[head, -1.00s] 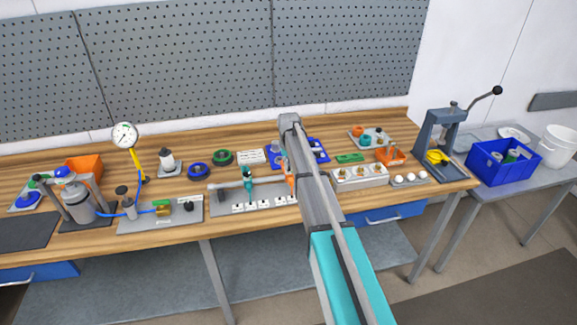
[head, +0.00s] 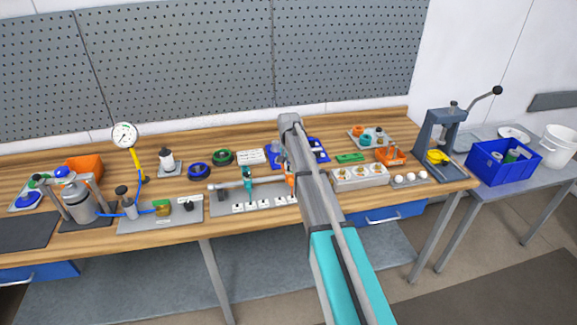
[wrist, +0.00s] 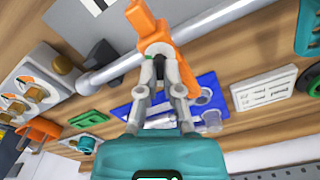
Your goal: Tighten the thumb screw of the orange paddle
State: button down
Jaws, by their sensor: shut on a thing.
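The orange paddle (wrist: 150,22) sits on a grey shaft (wrist: 112,70) in the wrist view. In the head view only a sliver of the orange paddle (head: 290,182) shows beside my arm. My gripper (wrist: 160,54) is at the paddle's hub, with its fingertips close together. It is shut on what appears to be the thumb screw, which is mostly hidden between the fingertips. A teal paddle (head: 247,180) stands on the same shaft, to the left in the head view; part of it (wrist: 309,28) also shows in the wrist view.
Under the shaft lies a grey plate (head: 222,203) with white labels. A blue tray (wrist: 207,82) with small parts lies near my gripper. A white slotted block (wrist: 262,92), a block with brass fittings (head: 360,174) and an orange holder (head: 391,156) are nearby.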

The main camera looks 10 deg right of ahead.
jog(key=c, duration=0.8)
grip_release()
jog(key=shift+n, duration=0.4)
jog(key=n, duration=0.3)
jog(key=shift+n, duration=0.3)
jog(key=shift+r+p, duration=0.35)
notch_tip(320, 180, up, 14)
jog(key=f+p, duration=0.1)
jog(key=p, duration=1.2)
jog(key=s+a+f+b, duration=0.1)
jog(key=s+f+b, duration=0.4)
jog(key=s, duration=0.5)
jog(key=s+a+f+n+b, duration=0.1)
jog(key=s+f+b, duration=0.4)
jog(key=s, duration=0.5)
jog(key=s+a+f+n+b, duration=0.1)
jog(key=s+f+b, duration=0.4)
jog(key=s, duration=0.5)
jog(key=shift+a+f+b, duration=0.3)
jog(key=shift+a+b, duration=0.05)
jog(key=shift+a, duration=0.2)
